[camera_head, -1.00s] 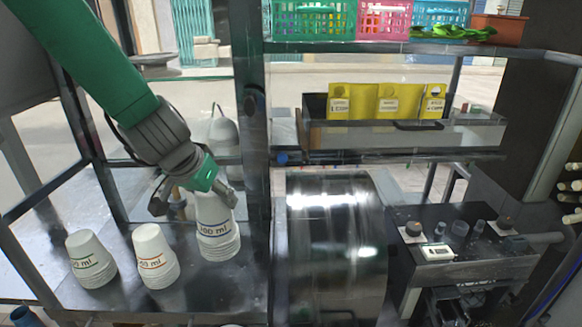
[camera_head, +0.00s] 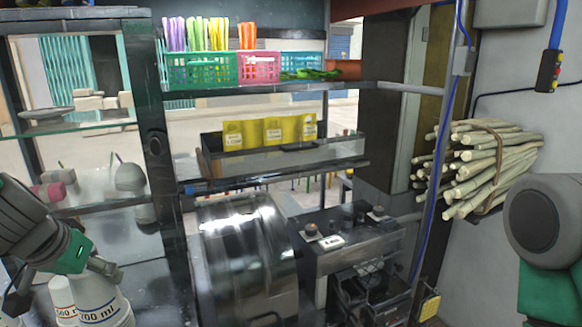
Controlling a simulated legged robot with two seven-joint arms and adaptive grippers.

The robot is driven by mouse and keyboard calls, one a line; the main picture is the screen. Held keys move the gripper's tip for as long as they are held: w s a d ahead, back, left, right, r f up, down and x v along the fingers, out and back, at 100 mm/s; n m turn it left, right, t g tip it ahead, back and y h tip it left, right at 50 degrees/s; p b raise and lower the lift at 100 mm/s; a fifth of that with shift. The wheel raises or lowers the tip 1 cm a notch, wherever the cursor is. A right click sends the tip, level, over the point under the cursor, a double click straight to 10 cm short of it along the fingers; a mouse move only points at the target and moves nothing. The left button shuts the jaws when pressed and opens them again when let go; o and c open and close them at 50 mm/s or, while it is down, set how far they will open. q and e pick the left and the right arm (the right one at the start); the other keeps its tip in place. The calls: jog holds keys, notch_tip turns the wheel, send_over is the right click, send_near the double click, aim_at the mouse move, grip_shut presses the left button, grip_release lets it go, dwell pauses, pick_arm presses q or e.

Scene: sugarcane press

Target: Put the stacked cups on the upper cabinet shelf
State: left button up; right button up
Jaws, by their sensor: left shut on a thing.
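My left gripper (camera_head: 65,278) is at the lower left, shut on a stack of white cups marked 700 ml (camera_head: 100,304). The stack is upright, with its narrow end up and its lower part cut off by the picture edge. Another white stack, marked 500 ml (camera_head: 63,300), shows just left of it, partly hidden by the gripper. The glass cabinet shelf (camera_head: 85,129) is above at the upper left, with a plate on it and free room beside the plate. My right arm shows at the right edge; its gripper is out of view.
A dark post (camera_head: 158,160) stands right of the glass shelf. A lower shelf holds a pink item (camera_head: 50,190) and a pale rounded item (camera_head: 130,178). A metal drum (camera_head: 245,260), baskets (camera_head: 200,70) and a sugarcane bundle (camera_head: 490,165) are further right.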

aim_at(110, 297)
pick_arm(q)
jog(key=shift+s+d+f, duration=0.2)
jog(key=shift+s+f, duration=0.15)
jog(key=shift+s, duration=0.15)
jog(key=shift+s+d+f, duration=0.15)
jog(key=shift+s+f, duration=0.15)
jog(key=shift+s, duration=0.15)
jog(key=d+f, duration=0.1)
jog(key=w+d+f, duration=0.1)
jog(key=shift+f, duration=0.3)
jog(key=s+d+f+m, duration=0.1)
jog(key=d+f, duration=0.1)
jog(key=d, duration=0.4)
jog(key=s+d+f, duration=0.1)
jog(key=d+f, duration=0.2)
jog(key=d, duration=0.3)
jog(key=s+f+b, duration=0.2)
jog(key=f+b, duration=0.6)
jog(key=f, duration=0.2)
jog(key=s+f+b, duration=0.2)
jog(key=f+b, duration=0.5)
jog(key=f, duration=0.3)
jog(key=shift+a+f+h+b, duration=0.2)
jog(key=shift+h+b, duration=0.1)
jog(key=shift+b, duration=0.1)
pick_arm(e)
notch_tip(110, 297, down, 16)
jog(key=shift+s+a+r, duration=0.15)
jog(key=shift+s+a, duration=0.05)
jog(key=shift+s, duration=0.1)
